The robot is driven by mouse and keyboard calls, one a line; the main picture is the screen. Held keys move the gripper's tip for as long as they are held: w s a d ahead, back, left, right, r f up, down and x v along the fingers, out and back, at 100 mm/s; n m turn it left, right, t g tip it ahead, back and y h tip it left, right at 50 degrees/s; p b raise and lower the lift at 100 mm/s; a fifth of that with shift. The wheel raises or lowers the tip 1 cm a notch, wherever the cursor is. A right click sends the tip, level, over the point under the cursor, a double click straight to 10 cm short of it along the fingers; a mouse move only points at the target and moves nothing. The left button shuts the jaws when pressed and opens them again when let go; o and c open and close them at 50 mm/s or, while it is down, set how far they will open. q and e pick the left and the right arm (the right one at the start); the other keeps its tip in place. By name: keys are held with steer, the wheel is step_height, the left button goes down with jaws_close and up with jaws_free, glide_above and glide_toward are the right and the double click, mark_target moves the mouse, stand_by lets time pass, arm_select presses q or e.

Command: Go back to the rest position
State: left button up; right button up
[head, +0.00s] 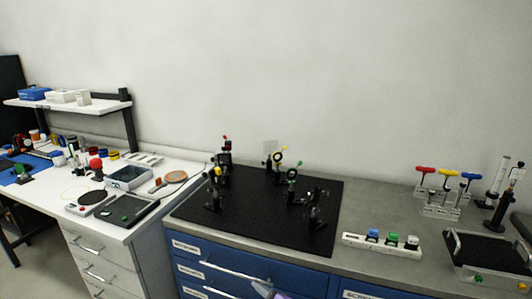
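The black optical breadboard (255,238) lies in the middle of the grey-topped bench. Several dark post-mounted optics stand upright on it, among them a mount with a green knob (292,174) and one with a red knob (225,150). No gripper touches any of them in this view.
A rack with red, yellow and blue T-handled tools (440,190) stands right of the board. A strip with coloured caps (382,244) lies at the front edge. A black-topped tray (490,250) is far right. A cluttered white bench (120,231) adjoins at left.

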steer(key=s+d+f+n+g+h+p, duration=0.1)
steer(key=s+d+f+n+g+p, duration=0.2)
steer(key=f, duration=0.6)
steer(key=s+d+f+n+g+h, duration=0.1)
steer(key=d+f+n+g, duration=0.3)
steer(key=f, duration=0.6)
steer(key=s+d+f+n+g+h+p, duration=0.1)
steer(key=s+d+f+n+g+p, duration=0.2)
steer(key=s+f+n, duration=0.7)
steer(key=s+d+f+g, duration=0.1)
steer(key=s+d+f, duration=0.1)
steer(key=s, duration=0.3)
steer(key=shift+f+n+h, duration=0.3)
steer(key=shift+f+h, duration=0.1)
steer(key=shift+f, duration=0.45)
steer(key=shift+d, duration=0.1)
stand_by(1.0)
